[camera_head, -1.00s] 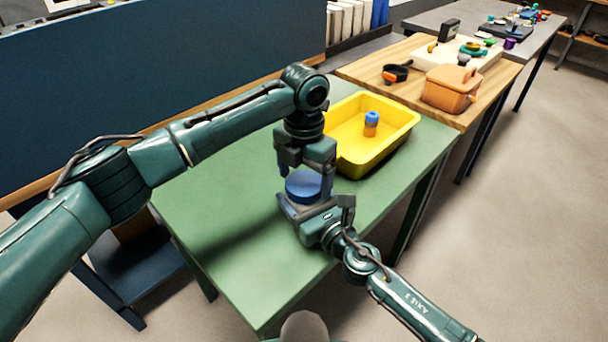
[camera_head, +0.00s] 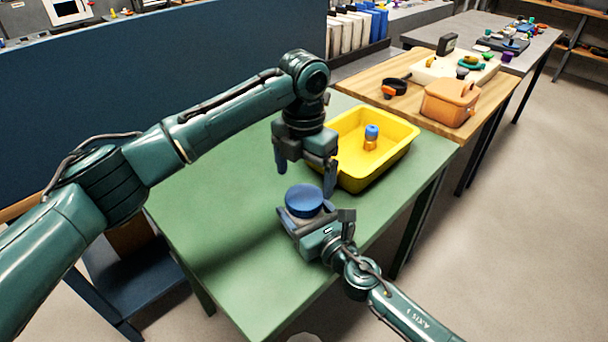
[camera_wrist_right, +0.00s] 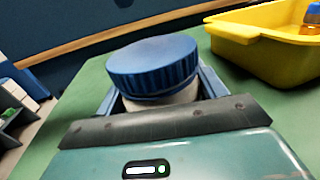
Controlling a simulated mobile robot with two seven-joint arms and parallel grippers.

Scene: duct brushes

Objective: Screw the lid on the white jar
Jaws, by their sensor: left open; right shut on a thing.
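The blue ribbed lid (camera_head: 304,200) sits level on top of the white jar; it also shows in the right wrist view (camera_wrist_right: 153,66). Only a strip of the white jar (camera_wrist_right: 165,100) shows below the lid in the right wrist view. My right gripper (camera_head: 302,220) is shut around the jar on the green table, its fingers (camera_wrist_right: 212,82) on either side of the jar below the lid. My left gripper (camera_head: 305,180) is open and empty, pointing down above the lid, apart from it. Whether the lid is threaded tight cannot be told.
A yellow tray (camera_head: 397,160) holding a small blue-capped bottle (camera_head: 371,138) stands behind and right of the jar. The green table (camera_head: 215,220) is clear to the left.

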